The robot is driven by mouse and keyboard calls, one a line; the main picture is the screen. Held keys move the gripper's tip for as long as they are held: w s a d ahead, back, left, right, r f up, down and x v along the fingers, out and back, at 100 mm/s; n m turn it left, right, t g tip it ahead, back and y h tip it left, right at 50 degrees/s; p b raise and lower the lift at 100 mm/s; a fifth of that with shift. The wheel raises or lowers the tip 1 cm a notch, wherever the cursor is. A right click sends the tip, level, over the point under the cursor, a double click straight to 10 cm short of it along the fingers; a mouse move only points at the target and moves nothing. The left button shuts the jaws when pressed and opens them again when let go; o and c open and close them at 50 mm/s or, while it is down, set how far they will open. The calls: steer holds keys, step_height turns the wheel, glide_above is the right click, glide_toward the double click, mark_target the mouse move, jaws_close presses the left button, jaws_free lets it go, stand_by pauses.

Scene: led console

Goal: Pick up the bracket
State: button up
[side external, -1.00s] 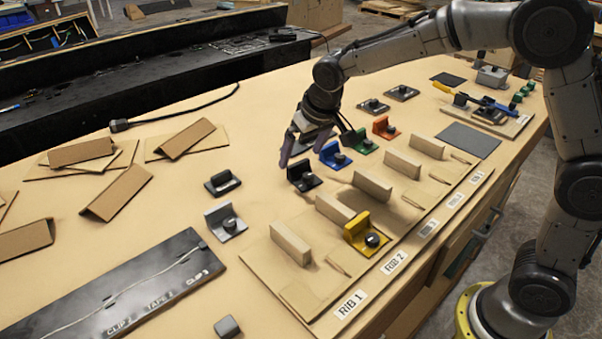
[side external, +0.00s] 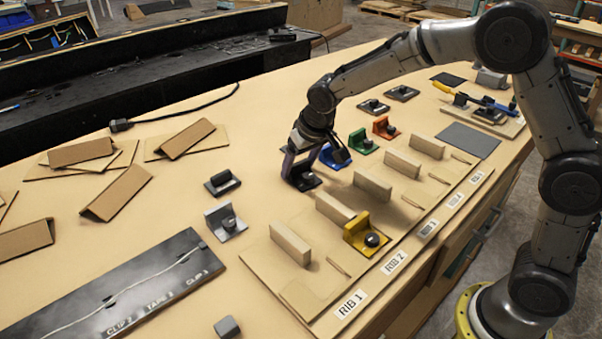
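Several L-shaped brackets with dark round knobs stand on the wooden table. A dark bracket (side external: 303,181) and a blue bracket (side external: 327,158) are nearest my gripper (side external: 314,160). A green bracket (side external: 362,144) and an orange bracket (side external: 384,127) stand behind to the right. A yellow bracket (side external: 358,231) sits on the rib board, and a silver bracket (side external: 224,219) stands to the left. My gripper points down with its fingers apart, low over the dark bracket. It partly hides the dark and blue brackets; I cannot tell whether it touches either.
The rib board (side external: 283,281) with upright wooden ribs lies in front. A dark clip-and-tape panel (side external: 150,290) lies at front left. Folded cardboard pieces (side external: 115,192) and a black cable (side external: 180,112) lie at left. Grey pads and tools are at back right.

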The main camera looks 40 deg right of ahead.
steer(key=shift+r, duration=0.1)
steer(key=c, duration=0.6)
